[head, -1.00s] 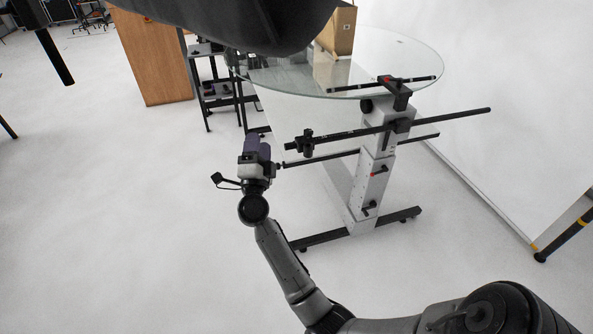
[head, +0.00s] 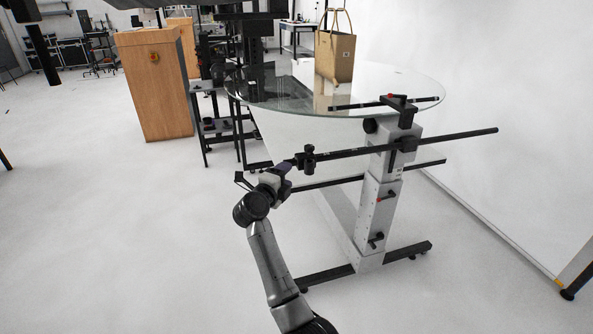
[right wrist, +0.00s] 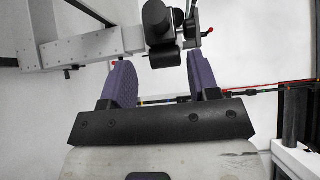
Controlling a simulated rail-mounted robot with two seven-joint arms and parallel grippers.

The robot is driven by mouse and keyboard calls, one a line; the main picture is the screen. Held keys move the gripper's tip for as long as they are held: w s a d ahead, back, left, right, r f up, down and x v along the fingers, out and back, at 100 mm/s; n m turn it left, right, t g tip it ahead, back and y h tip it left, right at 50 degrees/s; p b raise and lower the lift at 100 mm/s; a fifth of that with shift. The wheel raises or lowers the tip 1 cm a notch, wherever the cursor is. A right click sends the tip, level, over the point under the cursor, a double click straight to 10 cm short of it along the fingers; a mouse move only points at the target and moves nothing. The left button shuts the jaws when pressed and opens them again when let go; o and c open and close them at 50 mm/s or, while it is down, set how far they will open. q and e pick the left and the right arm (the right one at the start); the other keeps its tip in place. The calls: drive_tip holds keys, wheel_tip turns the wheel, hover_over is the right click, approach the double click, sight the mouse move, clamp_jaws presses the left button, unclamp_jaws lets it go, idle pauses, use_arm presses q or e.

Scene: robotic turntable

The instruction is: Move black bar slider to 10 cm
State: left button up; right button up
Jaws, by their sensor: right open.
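The black bar (head: 455,135) runs across the front of the grey stand (head: 383,200), below the glass tabletop. The black slider (head: 308,158) sits near the bar's left end and shows as a dark block (right wrist: 160,25) in the right wrist view. My right gripper (head: 286,167) is just left of and slightly below the slider. In the right wrist view, its purple fingers (right wrist: 160,57) are apart, with the dark block between and beyond their tips. Contact cannot be told. Scale marks are too small to read. My left gripper is out of view.
A round glass tabletop (head: 400,90) carries a paper bag (head: 335,57). A second, lower bar (head: 335,182) runs under the black bar. The stand has a dark foot (head: 410,250) on the floor. A wooden cabinet (head: 153,90) stands at the back left. The left floor is clear.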

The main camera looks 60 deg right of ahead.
sight(297, 164)
drive_tip(key=d, duration=0.1)
drive_tip(key=d+b, duration=0.1)
drive_tip(key=d, duration=0.1)
drive_tip(key=d+b, duration=0.1)
drive_tip(key=d, duration=0.1)
drive_tip(key=shift+w+d+f, duration=0.1)
drive_tip(key=shift+w+d, duration=0.15)
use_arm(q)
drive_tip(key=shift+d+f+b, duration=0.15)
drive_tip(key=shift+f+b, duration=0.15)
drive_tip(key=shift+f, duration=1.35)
use_arm(e)
drive_tip(key=shift+d, duration=1)
drive_tip(key=shift+c, duration=0.4)
